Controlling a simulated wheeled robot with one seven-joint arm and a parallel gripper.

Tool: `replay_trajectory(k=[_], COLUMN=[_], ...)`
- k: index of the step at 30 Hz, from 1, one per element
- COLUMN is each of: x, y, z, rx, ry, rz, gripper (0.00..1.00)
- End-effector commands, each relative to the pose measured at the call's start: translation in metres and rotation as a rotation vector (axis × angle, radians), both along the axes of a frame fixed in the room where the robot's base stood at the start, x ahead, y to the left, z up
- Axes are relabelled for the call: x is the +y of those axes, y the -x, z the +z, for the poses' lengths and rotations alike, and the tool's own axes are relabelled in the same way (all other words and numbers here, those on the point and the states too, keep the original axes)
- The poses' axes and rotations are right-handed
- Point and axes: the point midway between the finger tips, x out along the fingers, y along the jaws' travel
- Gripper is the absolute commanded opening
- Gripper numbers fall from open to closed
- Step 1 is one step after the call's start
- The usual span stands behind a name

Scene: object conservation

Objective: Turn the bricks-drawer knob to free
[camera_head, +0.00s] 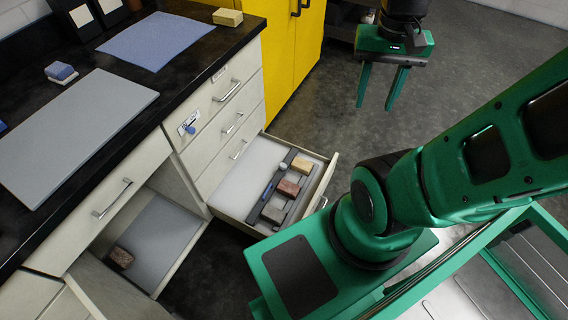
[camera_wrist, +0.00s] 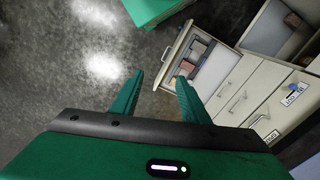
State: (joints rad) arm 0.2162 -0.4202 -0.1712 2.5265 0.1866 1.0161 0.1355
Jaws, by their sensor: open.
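The drawer is in the wrist view too (camera_wrist: 185,92). My gripper (camera_head: 376,106) is open and empty, in the air over the floor, right of the cabinet and well apart from the knob.
The black counter (camera_head: 190,85) bears a grey mat (camera_head: 75,130), a blue mat (camera_head: 155,40) and a yellow block (camera_head: 228,17). A yellow cabinet (camera_head: 290,60) stands behind. Floor below my gripper is clear.

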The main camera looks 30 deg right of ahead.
Motion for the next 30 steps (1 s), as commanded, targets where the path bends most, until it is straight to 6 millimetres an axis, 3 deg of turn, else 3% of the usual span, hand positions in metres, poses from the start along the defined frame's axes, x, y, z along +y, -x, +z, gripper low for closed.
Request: replay_trajectory(k=[8, 14, 23, 30], x=[-0.03, -0.046, -0.057, -0.053], y=[-0.09, -0.155, -0.245, -0.301], z=[-0.025, -0.062, -0.147, -0.236], rx=[0.017, 0.003, -0.031, -0.058], ry=[0.09, 0.136, 0.165, 0.151], rz=[-0.268, -0.459, -0.742, -0.978], gripper=[0.42, 0.42, 0.42, 0.42])
